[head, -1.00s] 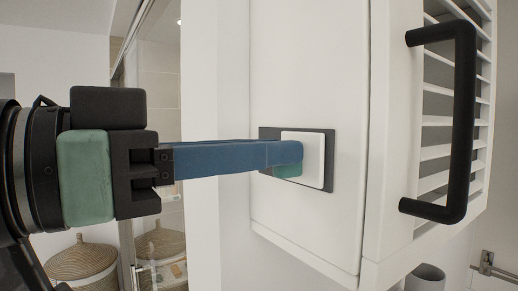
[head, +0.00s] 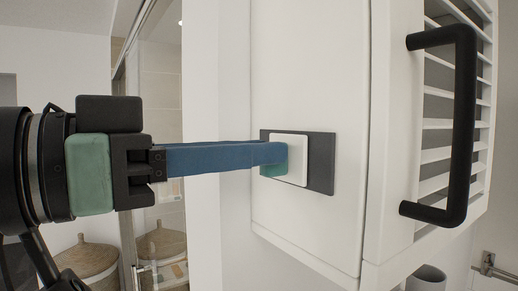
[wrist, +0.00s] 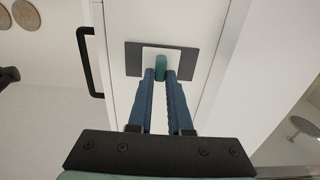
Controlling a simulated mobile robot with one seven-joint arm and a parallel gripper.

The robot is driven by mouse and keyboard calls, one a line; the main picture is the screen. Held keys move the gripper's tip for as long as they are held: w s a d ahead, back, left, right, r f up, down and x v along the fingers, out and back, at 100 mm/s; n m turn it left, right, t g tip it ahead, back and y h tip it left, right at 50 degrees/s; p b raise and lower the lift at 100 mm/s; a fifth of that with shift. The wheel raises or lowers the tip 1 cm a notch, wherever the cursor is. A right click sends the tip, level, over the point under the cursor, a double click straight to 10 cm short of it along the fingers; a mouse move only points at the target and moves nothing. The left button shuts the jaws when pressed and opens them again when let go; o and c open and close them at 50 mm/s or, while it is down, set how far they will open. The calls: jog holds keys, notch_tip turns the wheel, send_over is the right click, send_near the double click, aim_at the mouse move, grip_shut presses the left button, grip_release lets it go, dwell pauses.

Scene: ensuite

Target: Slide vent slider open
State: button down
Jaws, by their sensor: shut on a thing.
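The vent slider (head: 297,158) is a white square plate on a dark grey backing plate (head: 322,165), on the side of a white cabinet. It sits toward the left of the backing in the head view, with a wide dark strip bare on its right. In the wrist view the slider (wrist: 176,60) shows ahead of my fingers, with dark backing (wrist: 132,58) on both sides. My gripper (head: 278,160) has long blue fingers reaching the slider's left part.
A black bar handle (head: 465,125) stands out from the louvred front (head: 440,130) at right in the head view. Woven baskets (head: 85,260) stand low at left, near a glass panel. A grey cup-like thing (head: 426,280) sits below the cabinet.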

jog(key=shift+w+a+r, duration=0.1)
jog(key=shift+w+a, duration=0.6)
jog(key=shift+w, duration=0.25)
jog(key=c, duration=0.8)
grip_release()
jog(key=shift+w+a, duration=0.1)
jog(key=shift+w, duration=0.15)
jog(key=shift+c, duration=0.2)
jog(key=shift+s, duration=0.2)
jog(key=v, duration=1.2)
jog(key=shift+s+a+p, duration=0.15)
jog(key=shift+a+p, duration=0.15)
jog(key=shift+a, duration=0.05)
